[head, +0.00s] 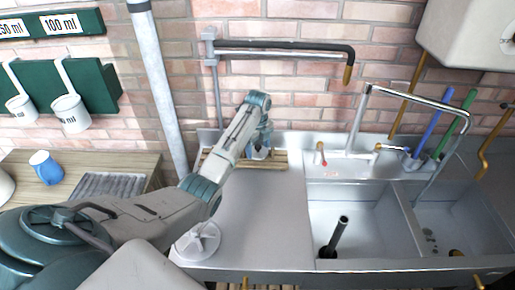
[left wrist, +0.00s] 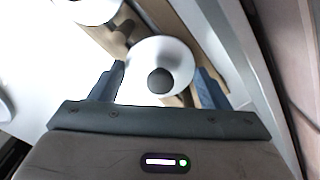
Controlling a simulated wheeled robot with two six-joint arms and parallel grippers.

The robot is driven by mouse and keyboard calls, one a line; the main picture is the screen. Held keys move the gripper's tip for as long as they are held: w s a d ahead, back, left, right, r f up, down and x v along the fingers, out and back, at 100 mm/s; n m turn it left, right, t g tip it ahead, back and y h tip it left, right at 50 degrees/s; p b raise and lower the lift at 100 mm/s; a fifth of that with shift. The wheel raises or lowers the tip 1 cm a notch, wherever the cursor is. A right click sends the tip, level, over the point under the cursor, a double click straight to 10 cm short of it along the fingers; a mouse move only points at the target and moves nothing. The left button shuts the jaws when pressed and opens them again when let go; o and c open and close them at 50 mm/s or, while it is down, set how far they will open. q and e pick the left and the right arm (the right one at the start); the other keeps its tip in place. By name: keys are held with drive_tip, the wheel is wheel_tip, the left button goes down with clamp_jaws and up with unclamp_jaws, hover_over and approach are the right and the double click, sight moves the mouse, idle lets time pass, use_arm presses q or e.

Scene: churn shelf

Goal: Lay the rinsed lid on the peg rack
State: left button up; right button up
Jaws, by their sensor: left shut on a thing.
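The lid (left wrist: 178,55) is a white disc with a dark round knob, seen in the left wrist view between the fingers of my left gripper (left wrist: 158,88). The gripper is shut on it. In the head view my left gripper (head: 261,149) is over the wooden peg rack (head: 277,162) at the back of the steel drainboard, and hides most of the lid. The rack's wooden bars (left wrist: 142,20) and a peg show beside and behind the lid in the left wrist view. I cannot tell whether the lid touches the rack. My right gripper is not in view.
A white ribbed disc (head: 198,241) lies at the drainboard's front left. The drainboard (head: 262,215) is otherwise clear. Right of it is a double sink (head: 350,215) with a dark upright tube. A tap (head: 350,160) and wall pipe (head: 285,50) stand behind.

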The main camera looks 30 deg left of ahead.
use_arm(q)
drive_tip(key=shift+f, duration=0.75)
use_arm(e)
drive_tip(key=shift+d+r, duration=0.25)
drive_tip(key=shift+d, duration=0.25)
use_arm(q)
drive_tip(key=o, duration=1)
drive_tip(key=shift+f, duration=0.1)
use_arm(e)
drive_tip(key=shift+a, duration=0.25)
